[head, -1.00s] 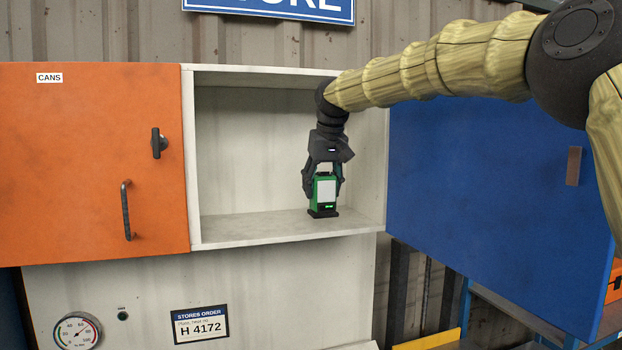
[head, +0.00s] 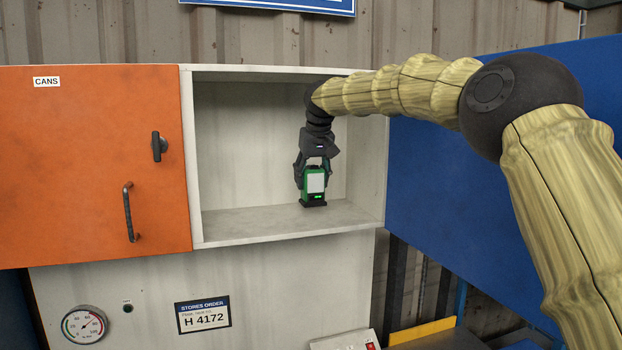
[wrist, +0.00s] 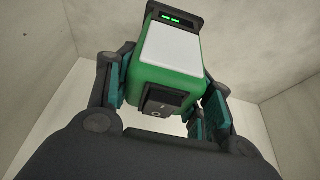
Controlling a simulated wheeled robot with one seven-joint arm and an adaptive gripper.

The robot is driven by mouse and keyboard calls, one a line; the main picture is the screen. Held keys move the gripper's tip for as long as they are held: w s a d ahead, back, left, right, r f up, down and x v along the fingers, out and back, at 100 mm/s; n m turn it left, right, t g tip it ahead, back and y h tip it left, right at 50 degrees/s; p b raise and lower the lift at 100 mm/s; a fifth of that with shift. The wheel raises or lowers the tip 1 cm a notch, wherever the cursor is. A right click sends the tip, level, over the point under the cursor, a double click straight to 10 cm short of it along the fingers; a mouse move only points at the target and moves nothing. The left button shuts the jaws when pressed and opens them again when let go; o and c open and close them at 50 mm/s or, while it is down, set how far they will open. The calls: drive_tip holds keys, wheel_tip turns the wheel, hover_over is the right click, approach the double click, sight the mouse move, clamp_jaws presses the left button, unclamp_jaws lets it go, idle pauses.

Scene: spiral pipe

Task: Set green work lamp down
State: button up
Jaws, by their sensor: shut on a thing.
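The green work lamp (head: 315,184) has a pale front panel and a dark base with small green lights. It is upright inside the open white compartment (head: 270,221), right of its middle. Its base is at or just above the compartment floor; I cannot tell if it touches. My gripper (head: 313,170) points down and is shut on the lamp from above. In the wrist view the lamp (wrist: 172,75) sits between both fingers, with its lights at the far end and a dark switch near the palm.
An orange door (head: 90,160) labelled CANS closes the left side. A blue door (head: 430,170) stands open at the right, partly behind my arm. The compartment floor left of the lamp is clear. A gauge (head: 84,325) and a STORES ORDER card (head: 203,316) are below.

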drive_tip(key=shift+w+r, duration=0.15)
drive_tip(key=shift+w, duration=0.1)
drive_tip(key=shift+p, duration=0.35)
drive_tip(key=shift+f, duration=0.85)
drive_tip(key=shift+f, duration=0.55)
drive_tip(key=o, duration=1.2)
drive_tip(key=shift+o, duration=0.2)
